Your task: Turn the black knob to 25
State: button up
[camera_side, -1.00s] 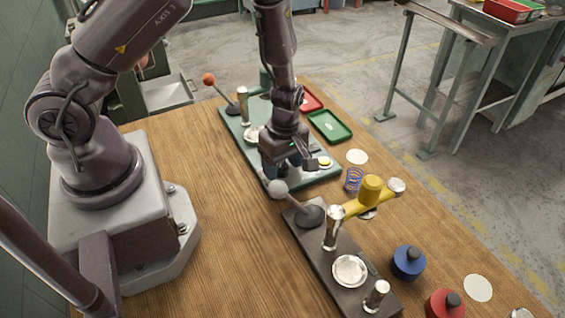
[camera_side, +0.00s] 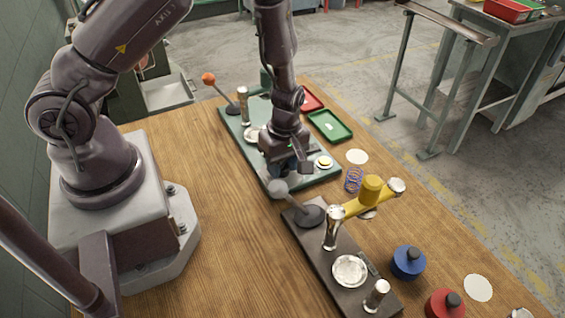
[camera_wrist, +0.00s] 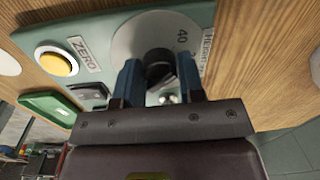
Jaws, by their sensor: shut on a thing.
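The black knob (camera_wrist: 158,72) sits on a round grey dial on the green coiler panel (camera_wrist: 200,14); the number 40 is readable on the dial, and other marks are hidden. My gripper (camera_wrist: 158,80) is shut on the knob, with one blue finger on either side of it. In the side view my gripper (camera_side: 285,168) is low over the near end of the green panel (camera_side: 325,177), and it hides the knob there. A yellow button (camera_wrist: 55,62) beside a ZERO label shows on the panel, and it also shows in the side view (camera_side: 323,162).
A grey ball-ended lever (camera_side: 278,188) stands close to my gripper on a dark base plate (camera_side: 345,299). A blue spring (camera_side: 354,180) and a yellow-handled tool (camera_side: 371,190) lie to the right. Red and green trays (camera_side: 330,126) are behind. Bare wood lies left of the panel.

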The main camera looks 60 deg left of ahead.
jog(key=m, duration=0.8)
jog(key=shift+m, duration=0.4)
jog(key=m, duration=0.4)
jog(key=shift+d+r+y, duration=0.1)
jog(key=shift+y, duration=0.2)
jog(key=shift+m+t, duration=0.3)
jog(key=shift+m, duration=1.6)
jog(key=o, duration=0.9)
